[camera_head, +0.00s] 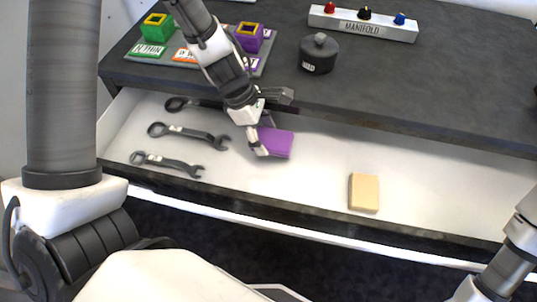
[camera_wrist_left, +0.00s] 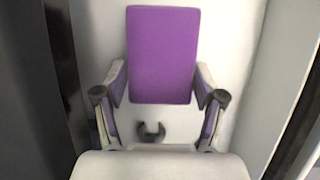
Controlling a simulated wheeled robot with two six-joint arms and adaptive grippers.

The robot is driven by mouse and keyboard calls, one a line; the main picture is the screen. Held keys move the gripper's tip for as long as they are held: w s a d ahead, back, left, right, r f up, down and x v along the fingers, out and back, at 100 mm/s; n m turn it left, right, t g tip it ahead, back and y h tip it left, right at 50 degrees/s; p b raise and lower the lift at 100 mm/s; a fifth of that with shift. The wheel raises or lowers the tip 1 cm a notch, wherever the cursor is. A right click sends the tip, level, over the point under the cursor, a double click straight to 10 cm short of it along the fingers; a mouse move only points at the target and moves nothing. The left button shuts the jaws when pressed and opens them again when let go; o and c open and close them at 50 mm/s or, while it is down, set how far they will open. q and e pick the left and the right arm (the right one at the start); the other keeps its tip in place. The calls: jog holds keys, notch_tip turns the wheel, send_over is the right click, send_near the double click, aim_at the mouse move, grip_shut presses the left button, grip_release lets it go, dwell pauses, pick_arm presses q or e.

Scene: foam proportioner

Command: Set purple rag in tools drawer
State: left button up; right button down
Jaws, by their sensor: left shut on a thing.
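The purple rag (camera_head: 277,143) is a flat block-like piece inside the open white drawer (camera_head: 320,165), right of the wrenches. My left gripper (camera_head: 264,138) reaches down into the drawer and is shut on the rag. In the left wrist view the rag (camera_wrist_left: 163,55) extends beyond the fingers of my left gripper (camera_wrist_left: 160,90), with white drawer floor around it. Whether the rag touches the floor is hard to tell. My right gripper is out of view; only part of that arm shows at the right edge.
Several dark wrenches (camera_head: 187,133) lie at the drawer's left. A tan block (camera_head: 364,192) lies right of the rag, with clear floor between. The dark countertop (camera_head: 420,85) overhangs the drawer's back and carries a black lidded pot (camera_head: 319,53), a manifold (camera_head: 362,22) and coloured blocks.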

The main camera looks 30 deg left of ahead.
pick_arm(q)
notch_tip(320, 180, down, 6)
jog(key=b, duration=0.3)
jog(key=shift+s+r, duration=0.1)
jog(key=shift+r, duration=0.25)
jog(key=o, duration=1.5)
jog(key=shift+c, duration=0.2)
